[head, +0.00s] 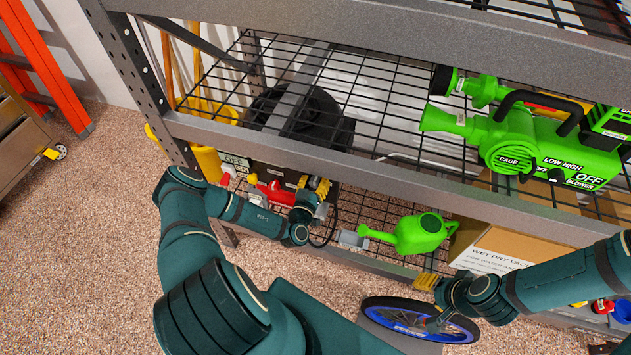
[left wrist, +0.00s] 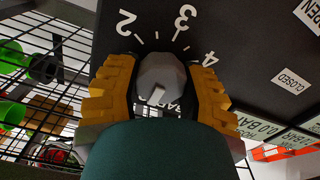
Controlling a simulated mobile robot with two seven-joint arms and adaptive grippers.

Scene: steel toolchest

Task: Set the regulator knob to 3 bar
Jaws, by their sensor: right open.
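The regulator knob (left wrist: 160,78) is grey and faceted, on a black panel with white numerals 2, 3 and 4. A pale mark shows on its lower front; I cannot tell surely which number it indicates. My left gripper (left wrist: 160,92) has its yellow fingers on both sides of the knob, very close to it; I cannot tell whether they touch. In the head view my left gripper (head: 319,188) is at the dark panel on the lower shelf, and the knob is hidden. My right gripper (head: 426,282) is open and empty above the blue-rimmed wheel.
A red tool (head: 272,193) lies beside my left arm. A green watering can (head: 421,234) and a cardboard box (head: 500,245) stand to the right on the lower shelf. A green blower (head: 530,140) is on the shelf above. The wheel (head: 415,318) is below my right gripper.

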